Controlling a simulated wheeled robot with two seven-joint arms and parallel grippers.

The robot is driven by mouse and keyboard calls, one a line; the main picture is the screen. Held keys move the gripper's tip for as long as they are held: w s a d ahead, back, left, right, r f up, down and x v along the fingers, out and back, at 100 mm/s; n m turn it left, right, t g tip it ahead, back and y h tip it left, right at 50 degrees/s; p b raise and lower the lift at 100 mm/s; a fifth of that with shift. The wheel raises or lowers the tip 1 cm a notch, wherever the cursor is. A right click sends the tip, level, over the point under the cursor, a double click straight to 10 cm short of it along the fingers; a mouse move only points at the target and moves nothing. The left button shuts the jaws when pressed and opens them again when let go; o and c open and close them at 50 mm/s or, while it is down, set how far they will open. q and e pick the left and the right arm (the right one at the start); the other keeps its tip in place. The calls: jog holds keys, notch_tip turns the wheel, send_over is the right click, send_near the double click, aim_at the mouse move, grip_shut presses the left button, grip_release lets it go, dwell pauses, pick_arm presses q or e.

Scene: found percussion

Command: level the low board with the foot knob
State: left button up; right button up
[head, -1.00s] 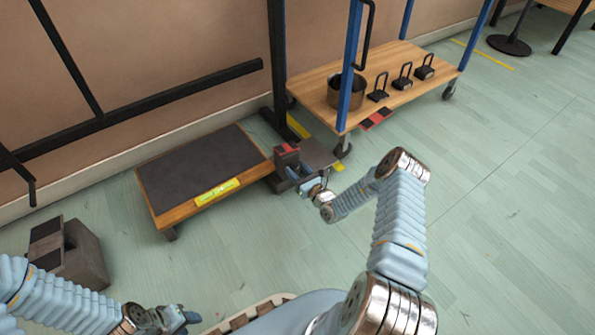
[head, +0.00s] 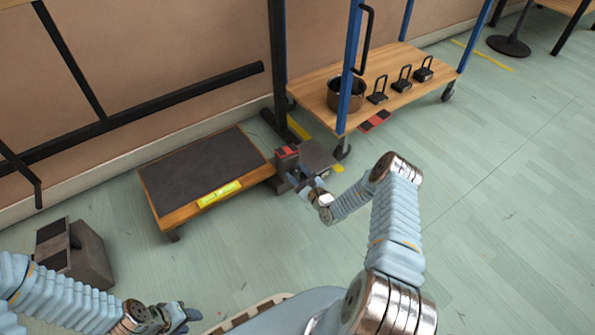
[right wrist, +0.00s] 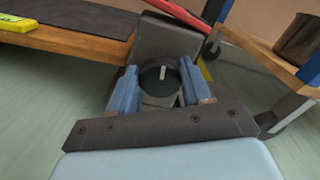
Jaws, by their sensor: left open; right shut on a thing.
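The low board (head: 201,172) has a dark top and wooden edges and stands on short feet near the wall. A yellow level (head: 219,194) lies along its front edge; its bubble is too small to read. The foot knob (right wrist: 159,74), round and black with a pale mark, sits on a grey block (right wrist: 166,38) at the board's right end. My right gripper (right wrist: 154,88) is shut on the knob, with a blue finger on each side. In the head view the knob is hidden by the gripper. My left gripper (head: 178,318) is open and empty at the bottom left, away from the board.
A grey block with a dark top (head: 72,252) stands on the floor at left. A wheeled wooden cart (head: 400,98) at the back right carries a metal pot (head: 345,92) and several dark handled weights. A dark post rises behind the board. The floor at right is clear.

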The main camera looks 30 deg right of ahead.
jog(key=n+p, duration=0.1)
jog(key=n, duration=0.3)
jog(key=shift+p, duration=0.3)
jog(key=shift+a+f+n+p, duration=0.15)
jog(key=shift+n+p, duration=0.45)
jog(key=shift+n, duration=1.6)
jog(key=o, duration=1.1)
jog(key=shift+c, duration=0.2)
jog(key=s+d+p, duration=0.1)
jog(key=s+p, duration=0.1)
jog(key=s, duration=1.2)
jog(key=shift+d, duration=0.1)
